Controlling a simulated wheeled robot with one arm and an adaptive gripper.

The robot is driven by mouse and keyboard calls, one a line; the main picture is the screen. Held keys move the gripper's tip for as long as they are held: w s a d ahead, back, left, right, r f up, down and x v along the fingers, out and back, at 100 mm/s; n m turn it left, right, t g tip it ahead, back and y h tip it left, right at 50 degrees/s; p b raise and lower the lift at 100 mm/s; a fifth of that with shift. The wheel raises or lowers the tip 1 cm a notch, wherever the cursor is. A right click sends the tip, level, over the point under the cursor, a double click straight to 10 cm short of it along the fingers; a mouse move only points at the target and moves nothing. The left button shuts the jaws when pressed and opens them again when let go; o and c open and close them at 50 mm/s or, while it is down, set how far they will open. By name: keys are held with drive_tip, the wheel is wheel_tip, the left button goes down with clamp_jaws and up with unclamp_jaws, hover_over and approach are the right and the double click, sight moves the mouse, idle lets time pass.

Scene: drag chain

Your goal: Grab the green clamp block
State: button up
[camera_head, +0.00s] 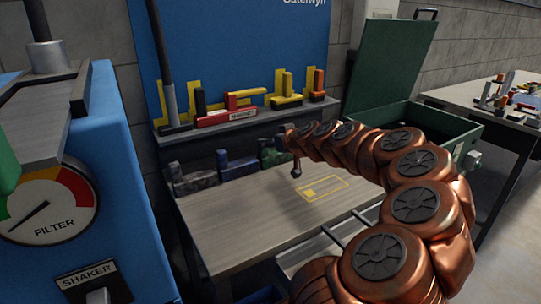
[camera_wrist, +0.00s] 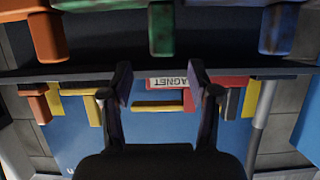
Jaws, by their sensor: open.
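The green clamp block (camera_head: 272,156) stands at the back of the workbench, below the shelf, partly hidden by my arm in the head view. In the upside-down wrist view, the green block (camera_wrist: 163,28) shows at the top centre, between an orange block (camera_wrist: 46,36) and a blue block (camera_wrist: 277,28). My gripper (camera_wrist: 160,78) is open, with nothing between its fingers. The green block lies beyond the fingertips in that picture, apart from them. In the head view my gripper (camera_head: 287,139) is small and close to the green block; its fingers are hard to make out.
A shelf (camera_head: 240,117) above the blocks carries a red MAGNET piece (camera_head: 226,117) and yellow and orange pieces. Blue (camera_head: 238,166) and dark (camera_head: 195,180) blocks stand left of the green one. The bench front (camera_head: 235,225) is clear. An open green box (camera_head: 440,125) stands right.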

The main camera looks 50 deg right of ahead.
drive_tip(key=shift+f+p+x, duration=0.2)
drive_tip(key=shift+p+x, duration=0.35)
drive_tip(key=shift+x, duration=2.4)
drive_tip(key=shift+a, duration=0.2)
clamp_jaws()
